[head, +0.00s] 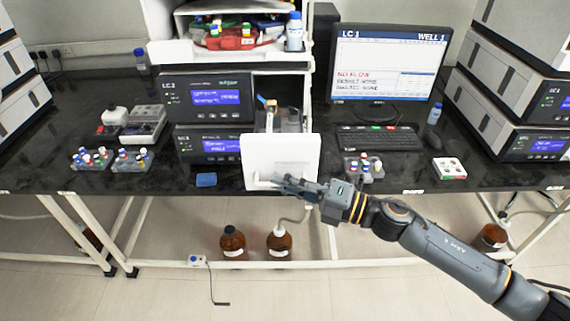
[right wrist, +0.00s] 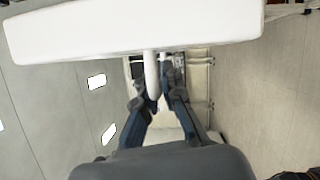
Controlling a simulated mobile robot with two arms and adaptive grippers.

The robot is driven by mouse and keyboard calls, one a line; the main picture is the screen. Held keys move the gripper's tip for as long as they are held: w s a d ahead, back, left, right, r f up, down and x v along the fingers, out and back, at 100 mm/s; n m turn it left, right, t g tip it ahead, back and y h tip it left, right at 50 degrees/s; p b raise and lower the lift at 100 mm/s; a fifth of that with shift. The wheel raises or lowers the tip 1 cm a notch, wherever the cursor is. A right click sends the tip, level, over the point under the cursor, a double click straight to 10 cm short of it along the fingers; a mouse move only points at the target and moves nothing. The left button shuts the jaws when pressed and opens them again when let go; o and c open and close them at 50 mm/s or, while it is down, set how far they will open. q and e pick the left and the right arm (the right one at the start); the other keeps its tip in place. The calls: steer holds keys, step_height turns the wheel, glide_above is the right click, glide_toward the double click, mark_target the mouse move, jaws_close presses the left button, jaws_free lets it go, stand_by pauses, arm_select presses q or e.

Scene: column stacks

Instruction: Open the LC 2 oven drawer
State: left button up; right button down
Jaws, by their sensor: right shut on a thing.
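The white oven drawer front (head: 280,150) stands out in front of the instrument stack, to the right of the LC 2 display unit (head: 205,97). An open space with a thin column with orange and blue parts (head: 268,103) shows behind it, so the drawer is at least partly out. My right gripper (head: 272,181) is at the lower part of the drawer front. In the right wrist view the drawer front (right wrist: 130,28) fills the top, and the gripper (right wrist: 156,104) is shut on its white handle (right wrist: 151,75). My left gripper is not in view.
A blue sponge-like block (head: 206,180) and vial racks (head: 132,158) lie left of the drawer. Another vial rack (head: 363,167) and a keyboard (head: 378,138) are to its right. Brown bottles (head: 232,242) stand below the bench.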

steer(key=s, duration=0.4)
steer(key=shift+s+p, duration=0.35)
steer(key=shift+p, duration=0.05)
steer(key=c, duration=1.5)
jaws_free()
steer(key=shift+o, duration=0.2)
steer(key=v, duration=1.2)
